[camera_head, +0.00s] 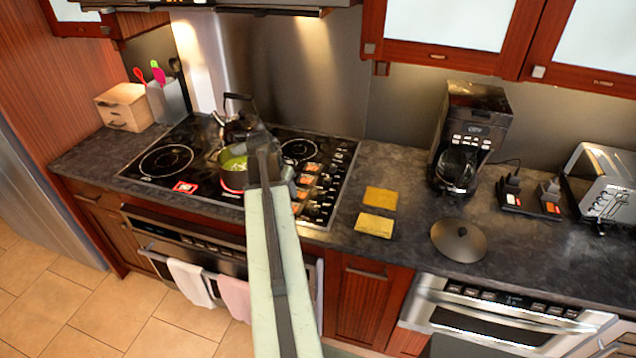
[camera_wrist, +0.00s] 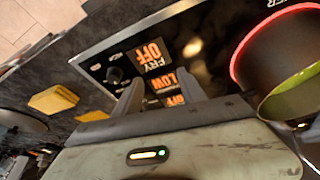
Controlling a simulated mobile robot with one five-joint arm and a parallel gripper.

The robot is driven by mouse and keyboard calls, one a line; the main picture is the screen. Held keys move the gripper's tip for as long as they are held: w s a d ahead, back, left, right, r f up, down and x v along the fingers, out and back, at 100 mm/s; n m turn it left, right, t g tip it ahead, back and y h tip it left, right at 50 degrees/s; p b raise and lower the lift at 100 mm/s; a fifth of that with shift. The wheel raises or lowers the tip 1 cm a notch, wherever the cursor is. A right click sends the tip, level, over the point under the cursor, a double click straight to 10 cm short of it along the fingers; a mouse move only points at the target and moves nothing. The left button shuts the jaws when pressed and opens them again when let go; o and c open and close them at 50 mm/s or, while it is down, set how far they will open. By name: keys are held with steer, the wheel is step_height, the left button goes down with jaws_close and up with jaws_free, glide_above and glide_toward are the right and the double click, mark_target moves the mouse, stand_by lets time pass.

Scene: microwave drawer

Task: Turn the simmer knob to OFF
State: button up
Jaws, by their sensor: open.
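The cooktop (camera_head: 343,160) has a control strip along its right side with lit orange labels (camera_head: 309,180). In the wrist view the labels read "FRY OFF" (camera_wrist: 152,56), "LOW" and another "OFF", upside down or turned. I cannot tell which knob is the simmer knob; my gripper hides part of the strip. My gripper (camera_wrist: 151,84) is open above the strip, its fingers on either side of the labels, with nothing seen between them. The head view shows my arm reaching over the cooktop, its fingertips unclear.
A pot of green soup (camera_head: 233,162) stands on a red-glowing burner close beside my gripper; it also shows in the wrist view (camera_wrist: 294,92). A kettle (camera_head: 231,127) stands behind. Yellow sponges (camera_head: 375,224), a lid (camera_head: 459,240) and a coffee maker (camera_head: 466,140) are to the right.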

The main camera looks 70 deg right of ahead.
mark_target(321, 193)
steer(key=s+d+r+m, duration=0.25)
steer(key=s+d, duration=0.35)
steer(key=s, duration=0.3)
steer(key=shift+g, duration=0.4)
steer(key=b+x, duration=0.4)
steer(key=x, duration=0.1)
steer(key=b+x, duration=0.3)
steer(key=shift+w+f, duration=0.25)
steer(key=shift+w, duration=0.1)
steer(key=shift+r, duration=0.15)
jaws_close()
steer(key=shift+w+a, duration=0.1)
steer(key=shift+a, duration=0.65)
steer(key=shift+d, duration=0.5)
steer(key=shift+d+n+h, duration=0.15)
steer(key=shift+n+h, duration=0.1)
steer(key=shift+h, duration=0.05)
steer(key=n+t, duration=0.1)
steer(key=n, duration=0.1)
steer(key=n+t, duration=0.1)
steer(key=n, duration=0.1)
steer(key=s+n+t, duration=0.1)
steer(key=n, duration=0.1)
steer(key=shift+d+n, duration=0.1)
steer(key=shift+n, duration=0.2)
steer(key=n+t, duration=0.1)
steer(key=n, duration=0.2)
steer(key=n+t+y, duration=0.1)
steer(key=n, duration=0.2)
